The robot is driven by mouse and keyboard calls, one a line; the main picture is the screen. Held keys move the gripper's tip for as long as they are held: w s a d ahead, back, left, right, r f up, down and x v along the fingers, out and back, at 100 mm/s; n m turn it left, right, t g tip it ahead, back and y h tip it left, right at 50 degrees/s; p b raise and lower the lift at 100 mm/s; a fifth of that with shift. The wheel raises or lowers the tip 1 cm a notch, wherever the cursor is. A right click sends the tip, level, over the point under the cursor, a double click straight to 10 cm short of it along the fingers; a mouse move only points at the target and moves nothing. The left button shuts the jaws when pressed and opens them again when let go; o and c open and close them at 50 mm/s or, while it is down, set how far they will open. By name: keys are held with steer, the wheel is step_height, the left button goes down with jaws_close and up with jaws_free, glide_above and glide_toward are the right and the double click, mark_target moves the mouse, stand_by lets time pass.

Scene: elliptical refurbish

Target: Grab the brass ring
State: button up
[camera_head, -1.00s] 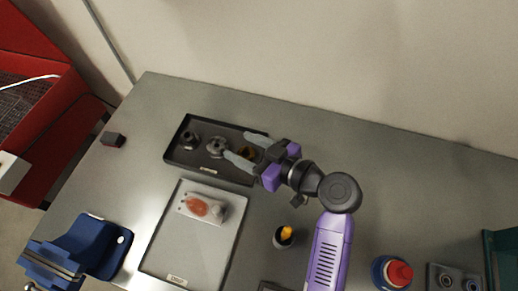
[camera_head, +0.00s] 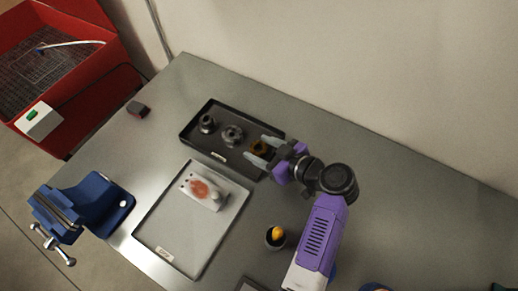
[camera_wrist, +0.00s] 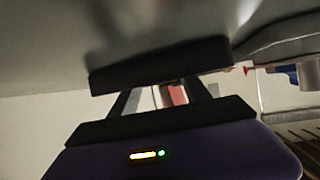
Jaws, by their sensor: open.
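The brass ring (camera_head: 259,147) lies at the right end of the black tray (camera_head: 217,155) in the head view. My gripper (camera_head: 261,150) is open, with its two grey fingers at the right end of the tray, one on either side of the ring in the picture. The head view does not settle how high the fingers are above the ring. In the wrist view my gripper (camera_wrist: 162,98) fills the lower middle, and the ring cannot be made out there.
Two dark metal parts, a smaller one (camera_head: 207,123) and a geared one (camera_head: 232,135), share the tray. A light tray (camera_head: 187,248) holds a stained plate (camera_head: 214,190). A cup (camera_head: 275,238) with something yellow stands near my arm. A blue vise (camera_head: 91,204) sits left.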

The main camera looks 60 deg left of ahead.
steer(key=shift+s+a+f, duration=0.15)
steer(key=shift+a+f, duration=0.1)
steer(key=shift+a, duration=0.15)
jaws_close()
steer(key=shift+r, duration=0.1)
steer(key=shift+r, duration=0.1)
